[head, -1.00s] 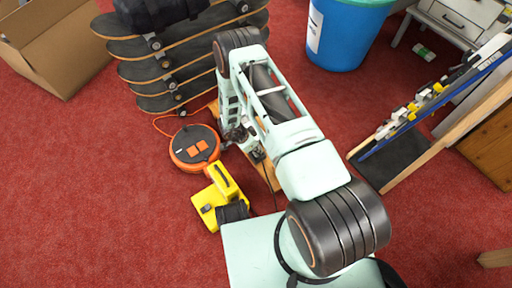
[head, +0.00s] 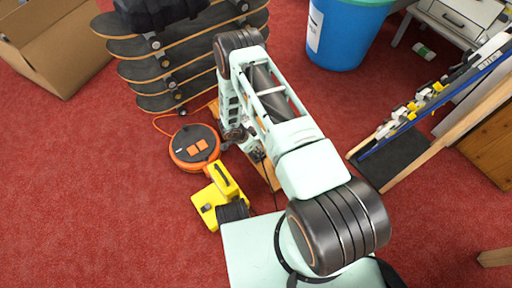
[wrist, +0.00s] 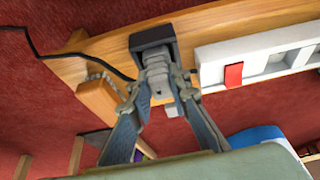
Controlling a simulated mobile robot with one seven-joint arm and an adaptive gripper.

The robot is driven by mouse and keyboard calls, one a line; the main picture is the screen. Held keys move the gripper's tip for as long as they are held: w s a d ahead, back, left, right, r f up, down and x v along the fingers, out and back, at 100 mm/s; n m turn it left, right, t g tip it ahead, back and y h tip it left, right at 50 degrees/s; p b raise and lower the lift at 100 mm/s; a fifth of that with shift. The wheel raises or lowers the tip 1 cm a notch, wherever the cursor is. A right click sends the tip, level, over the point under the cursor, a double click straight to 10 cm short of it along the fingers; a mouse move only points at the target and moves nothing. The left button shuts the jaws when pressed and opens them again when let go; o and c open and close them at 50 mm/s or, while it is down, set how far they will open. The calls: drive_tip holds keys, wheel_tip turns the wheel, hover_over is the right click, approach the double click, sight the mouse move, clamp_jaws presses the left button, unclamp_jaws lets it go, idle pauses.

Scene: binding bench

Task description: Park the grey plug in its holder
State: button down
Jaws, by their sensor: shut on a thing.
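In the wrist view my gripper (wrist: 160,88) is shut on the grey plug (wrist: 156,68), a small light-grey stepped body between the fingertips. A dark grey block that looks like the holder (wrist: 152,37) is mounted on a wooden board (wrist: 215,22). The plug is lined up with the block and its far end meets or overlaps the block's opening; I cannot tell how deep it sits. In the head view my arm hides the plug and holder, and only part of the wooden board (head: 268,174) shows.
A white power strip (wrist: 265,58) with a red switch lies on the board, right of the holder. A black cable (wrist: 75,54) runs in from the left. An orange cable reel (head: 194,148), a yellow tool (head: 219,197) and stacked skateboards (head: 185,62) stand left of my arm.

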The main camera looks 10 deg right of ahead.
drive_tip(key=shift+f, duration=0.3)
idle(0.4)
drive_tip(key=c, duration=1.7)
unclamp_jaws()
drive_tip(key=shift+c, duration=0.2)
drive_tip(key=v, duration=1.2)
drive_tip(key=shift+w, duration=0.15)
